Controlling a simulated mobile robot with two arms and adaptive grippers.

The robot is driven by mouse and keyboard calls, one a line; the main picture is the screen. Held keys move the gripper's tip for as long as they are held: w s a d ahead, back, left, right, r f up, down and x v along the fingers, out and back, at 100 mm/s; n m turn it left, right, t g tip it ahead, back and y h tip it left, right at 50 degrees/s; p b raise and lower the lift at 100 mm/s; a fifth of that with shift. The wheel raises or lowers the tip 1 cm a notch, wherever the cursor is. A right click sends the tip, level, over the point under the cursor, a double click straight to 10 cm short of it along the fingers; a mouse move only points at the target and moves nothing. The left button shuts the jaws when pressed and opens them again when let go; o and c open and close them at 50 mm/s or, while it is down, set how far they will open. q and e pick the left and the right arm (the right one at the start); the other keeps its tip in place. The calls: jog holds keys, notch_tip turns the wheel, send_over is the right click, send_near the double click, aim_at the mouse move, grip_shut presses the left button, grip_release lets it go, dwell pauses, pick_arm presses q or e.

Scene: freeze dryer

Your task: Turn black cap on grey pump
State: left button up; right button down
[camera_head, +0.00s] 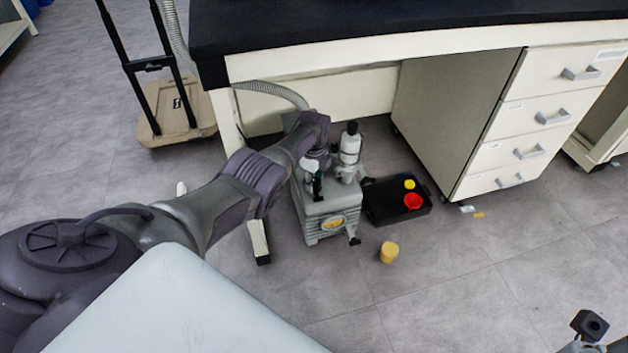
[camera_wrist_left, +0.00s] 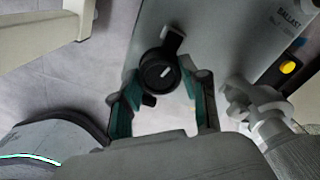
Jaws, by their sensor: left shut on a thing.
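The grey pump (camera_head: 325,213) stands on the floor under the bench edge. In the left wrist view its grey top (camera_wrist_left: 222,40) carries a round black cap (camera_wrist_left: 158,72). My left gripper (camera_wrist_left: 162,88) reaches down over the pump, its teal-padded fingers on either side of the cap, and is shut on it. In the head view the left gripper (camera_head: 317,186) is small and dark and mostly covers the cap. How far the cap is turned cannot be told.
A white-bodied bottle-like part (camera_head: 350,148) rises beside the gripper. A yellow cup (camera_head: 389,252) stands in front.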

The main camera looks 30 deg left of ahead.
pick_arm(q)
jog(key=m, duration=0.4)
jog(key=shift+m, duration=0.3)
jog(key=m, duration=0.3)
jog(key=shift+m+b, duration=0.35)
jog(key=shift+m, duration=0.05)
jog(key=m+b, duration=0.1)
jog(key=m, duration=0.3)
jog(key=shift+a+f, duration=0.1)
jog(key=shift+m+b, duration=0.4)
jog(key=shift+m, duration=0.8)
jog(key=o, duration=1.1)
jog(key=shift+o, duration=0.2)
